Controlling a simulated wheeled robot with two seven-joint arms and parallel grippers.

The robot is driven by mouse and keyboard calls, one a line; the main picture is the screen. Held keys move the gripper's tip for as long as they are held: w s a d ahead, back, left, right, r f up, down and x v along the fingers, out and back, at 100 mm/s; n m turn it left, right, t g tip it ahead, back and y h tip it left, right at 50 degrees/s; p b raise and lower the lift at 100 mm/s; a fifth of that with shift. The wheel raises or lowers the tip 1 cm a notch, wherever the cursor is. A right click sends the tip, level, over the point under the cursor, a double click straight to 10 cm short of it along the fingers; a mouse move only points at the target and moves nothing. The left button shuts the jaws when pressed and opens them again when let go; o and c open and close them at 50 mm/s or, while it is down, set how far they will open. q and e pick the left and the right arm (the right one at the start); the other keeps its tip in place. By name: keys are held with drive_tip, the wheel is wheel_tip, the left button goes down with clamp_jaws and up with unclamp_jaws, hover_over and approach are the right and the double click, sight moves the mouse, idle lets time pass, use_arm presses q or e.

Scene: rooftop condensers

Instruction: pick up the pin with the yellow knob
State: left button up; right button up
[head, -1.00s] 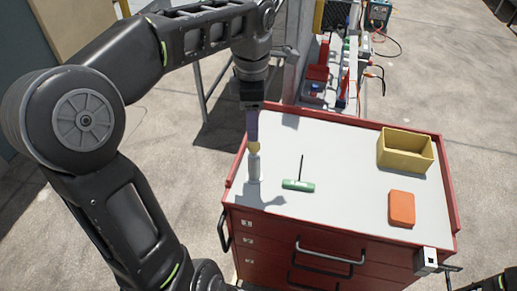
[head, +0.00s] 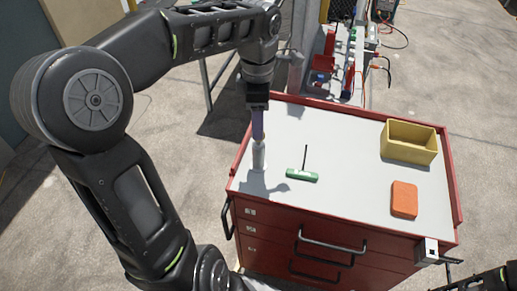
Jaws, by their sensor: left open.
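The pin (head: 259,158) is a pale grey upright piece near the left edge of the cart's white top. Its yellow knob is hidden now behind or between my left gripper's fingers. My left gripper (head: 258,136) points down from above with its purplish fingers open at the pin's upper end. I cannot tell whether the fingers touch the knob. My right gripper is not in view; only a bit of my right arm shows in the bottom right corner.
On the red cart's white top (head: 345,135) lie a green T-handled tool (head: 302,175) just right of the pin, an orange block (head: 404,199) and a yellow open bin (head: 410,143). The middle of the top is clear. Equipment with cables (head: 340,65) stands behind.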

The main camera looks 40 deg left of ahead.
use_arm(q)
drive_tip(key=shift+d+f+p, duration=0.1)
drive_tip(key=shift+f+p, duration=0.4)
drive_tip(key=shift+f, duration=1.85)
drive_tip(key=shift+c, duration=0.2)
clamp_jaws()
